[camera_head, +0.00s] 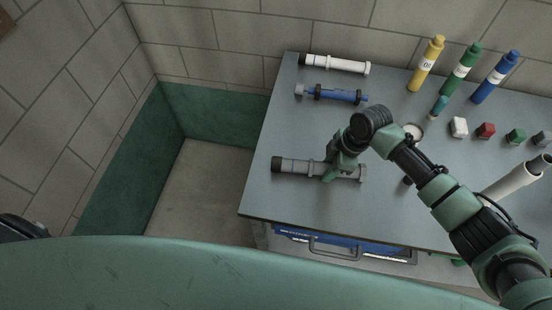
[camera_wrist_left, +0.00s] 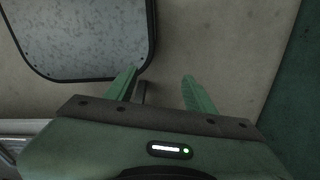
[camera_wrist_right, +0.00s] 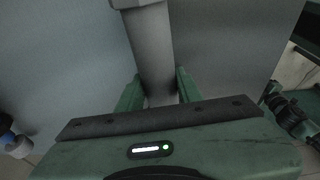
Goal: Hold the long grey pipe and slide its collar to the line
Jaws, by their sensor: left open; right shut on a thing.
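The long grey pipe (camera_head: 295,167) lies on the grey worktop near its left front part, with a dark left end. A collar (camera_head: 312,168) is around it, left of my right gripper. A thin bluish band, perhaps the line, shows left of the collar. My right gripper (camera_head: 336,171) is shut on the pipe between collar and right end. In the right wrist view the pipe (camera_wrist_right: 152,50) runs between the fingers (camera_wrist_right: 158,92), with a wider ring at the top edge. My left gripper (camera_wrist_left: 159,76) is open and empty, away from the pipe.
A white pipe (camera_head: 340,65) and a blue pipe (camera_head: 335,95) lie behind. The worktop (camera_head: 265,190) is clear left of the grey pipe.

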